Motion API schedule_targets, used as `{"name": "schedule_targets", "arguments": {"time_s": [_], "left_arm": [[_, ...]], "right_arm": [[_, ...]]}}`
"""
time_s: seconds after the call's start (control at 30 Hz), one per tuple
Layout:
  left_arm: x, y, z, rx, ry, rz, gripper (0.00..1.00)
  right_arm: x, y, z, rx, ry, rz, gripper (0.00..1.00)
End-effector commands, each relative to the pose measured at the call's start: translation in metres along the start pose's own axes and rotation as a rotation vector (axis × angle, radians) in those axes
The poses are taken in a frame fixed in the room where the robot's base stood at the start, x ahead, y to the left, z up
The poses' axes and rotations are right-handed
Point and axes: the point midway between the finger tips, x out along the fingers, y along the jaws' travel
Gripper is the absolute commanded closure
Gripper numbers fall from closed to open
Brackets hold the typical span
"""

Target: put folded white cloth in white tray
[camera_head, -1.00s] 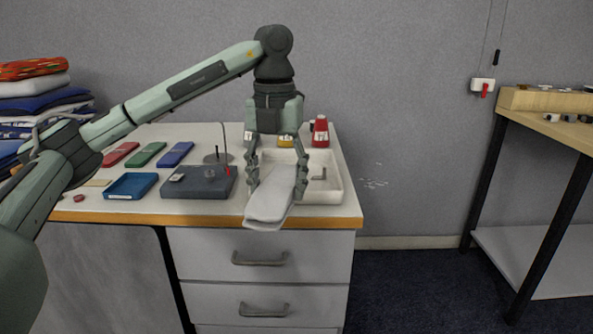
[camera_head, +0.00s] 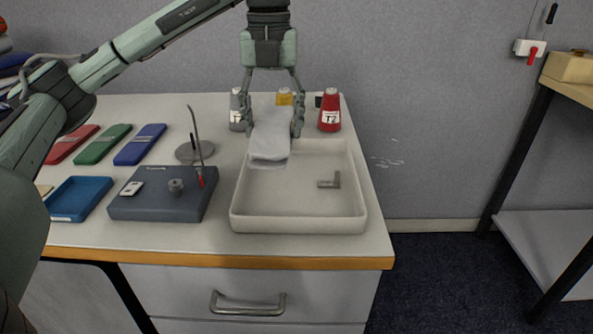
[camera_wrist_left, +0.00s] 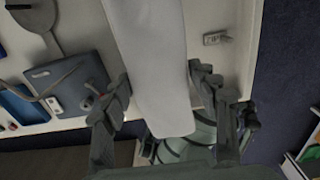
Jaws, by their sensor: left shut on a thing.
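The folded white cloth (camera_head: 270,143) is held in my left gripper (camera_head: 272,128). The gripper is shut on it and points down at the back of the white tray (camera_head: 298,223). The cloth's near end hangs over the tray's back left part; I cannot tell whether it touches the tray floor. In the left wrist view the cloth (camera_wrist_left: 150,60) runs between the two fingers of my left gripper (camera_wrist_left: 160,95). My right gripper is out of view.
A dark grey block with a rod (camera_head: 160,205) and a blue tray (camera_head: 78,198) are at left.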

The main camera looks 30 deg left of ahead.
Motion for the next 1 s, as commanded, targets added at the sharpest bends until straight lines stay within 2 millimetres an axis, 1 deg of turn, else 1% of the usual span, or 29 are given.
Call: {"name": "schedule_targets", "arguments": {"time_s": [0.07,0.23,0.47,0.63,0.77,1.0], "left_arm": [[0.005,0.0,0.0,-0.002,0.001,0.001,0.72],[0.032,0.001,-0.001,-0.002,0.002,0.003,0.72],[0.063,0.001,0.0,-0.003,0.001,0.002,0.72],[0.09,0.001,0.0,-0.003,0.001,0.002,0.72],[0.099,0.0,0.0,-0.002,0.0,0.0,0.72],[0.1,0.0,0.0,-0.002,-0.001,0.0,0.72]], "right_arm": [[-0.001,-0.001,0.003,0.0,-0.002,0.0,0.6],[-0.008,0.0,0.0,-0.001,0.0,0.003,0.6],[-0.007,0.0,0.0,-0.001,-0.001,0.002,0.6],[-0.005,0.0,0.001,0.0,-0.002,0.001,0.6],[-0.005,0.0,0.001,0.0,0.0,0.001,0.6],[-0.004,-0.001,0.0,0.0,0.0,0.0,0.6]]}}
